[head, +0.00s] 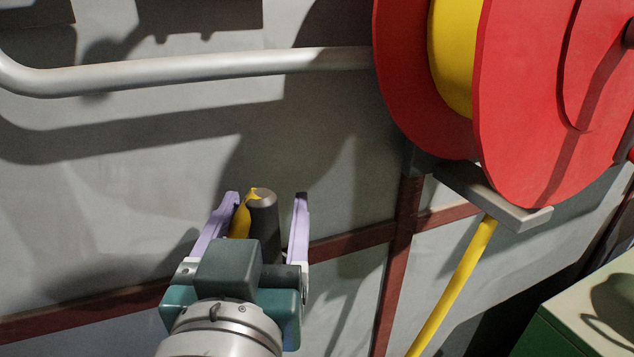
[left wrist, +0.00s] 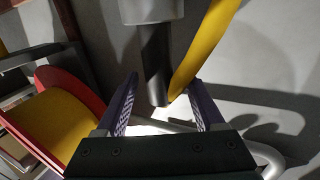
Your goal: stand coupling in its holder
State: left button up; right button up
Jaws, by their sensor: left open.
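The coupling appears to be the dark cylinder (head: 264,225) in the head view, upright between the purple fingers of my left gripper (head: 266,196). A yellow hose (head: 241,218) meets its top end and hangs down along its left side. In the left wrist view, which looks upside down, the dark cylinder (left wrist: 155,65) enters a wider grey collar (left wrist: 150,10), likely the holder. The yellow hose (left wrist: 202,42) curves beside it there. My left gripper is open, one finger on each side, with gaps visible to the cylinder. The cylinder's lower part is hidden by my gripper in the head view.
A large red reel (head: 535,120) with a yellow core stands at the right, with a grey bracket (head: 490,195) under it. A yellow hose length (head: 455,285) drops below. A grey pipe (head: 190,68) runs along the wall. A green box (head: 590,310) is at lower right.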

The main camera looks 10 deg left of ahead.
pick_arm(q)
jog(key=shift+s, duration=0.1)
jog(key=s+d, duration=0.2)
jog(key=s, duration=0.7)
jog(key=d+r+m+g+h+p, duration=0.3)
jog(key=d+r+m+h+p, duration=0.6)
jog(key=h, duration=0.3)
jog(key=s+a+f+n+g+y+p, duration=0.25)
jog(key=s+a+g+y, duration=0.2)
jog(key=a, duration=0.45)
jog(key=s+a+f+n+g+y+p, duration=0.1)
jog(key=s+a+n+g+y+p, duration=0.2)
jog(key=s+a+g, duration=0.4)
notch_tip(320, 180, up, 37)
jog(key=a+p, duration=0.2)
jog(key=p, duration=3.6)
jog(key=shift+m+y, duration=0.35)
jog(key=shift+y, duration=0.1)
